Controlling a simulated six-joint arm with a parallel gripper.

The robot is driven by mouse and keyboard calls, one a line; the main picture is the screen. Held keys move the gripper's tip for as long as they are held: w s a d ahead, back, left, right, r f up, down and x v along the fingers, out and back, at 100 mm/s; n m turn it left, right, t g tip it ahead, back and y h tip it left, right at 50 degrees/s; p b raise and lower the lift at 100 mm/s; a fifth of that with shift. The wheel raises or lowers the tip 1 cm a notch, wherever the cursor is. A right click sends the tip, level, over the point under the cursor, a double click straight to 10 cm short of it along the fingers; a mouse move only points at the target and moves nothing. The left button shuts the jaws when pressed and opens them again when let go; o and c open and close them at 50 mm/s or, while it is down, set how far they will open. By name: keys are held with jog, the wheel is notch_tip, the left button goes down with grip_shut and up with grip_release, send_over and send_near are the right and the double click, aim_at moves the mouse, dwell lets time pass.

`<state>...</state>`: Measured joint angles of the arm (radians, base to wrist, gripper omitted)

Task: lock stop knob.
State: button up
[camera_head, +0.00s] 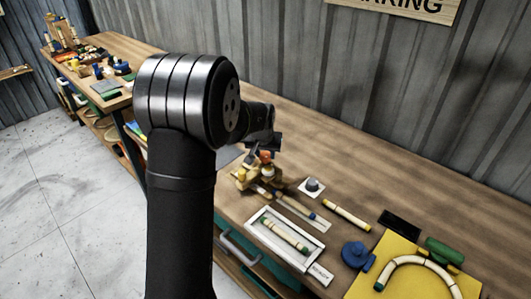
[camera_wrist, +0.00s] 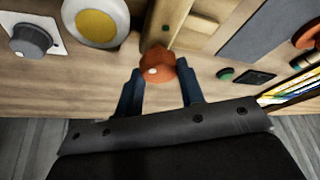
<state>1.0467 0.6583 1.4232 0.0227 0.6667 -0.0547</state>
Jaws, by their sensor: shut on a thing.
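The orange knob (camera_wrist: 157,66), with a small white dot on its side, sits on the wooden bending fixture (camera_wrist: 176,22) in the wrist view. My gripper (camera_wrist: 161,84) has its two dark fingers on either side of the knob and is shut on it. In the head view the orange knob (camera_head: 266,156) shows at the top of the fixture (camera_head: 258,179), just below my gripper (camera_head: 256,148). The knob's underside and the exact finger contact are hidden.
A grey dial on a white plate (camera_head: 312,187) stands right of the fixture. A white tray (camera_head: 254,237) holding a rattan piece, a loose rattan piece (camera_head: 346,214), a blue round object (camera_head: 355,254) and a yellow board (camera_head: 386,243) lie nearer. The bench behind the fixture is clear.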

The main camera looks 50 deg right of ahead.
jog(key=m+g, duration=0.1)
jog(key=m, duration=0.1)
jog(key=m+g, duration=0.1)
jog(key=m, duration=0.2)
jog(key=shift+w+m+h, duration=0.15)
jog(key=shift+m+h, duration=0.15)
jog(key=m+g, duration=0.2)
jog(key=m, duration=0.3)
jog(key=shift+w, duration=0.15)
dwell(0.3)
jog(key=o, duration=1)
jog(key=v, duration=1.7)
jog(key=shift+d+r, duration=0.2)
jog(key=shift+r, duration=0.15)
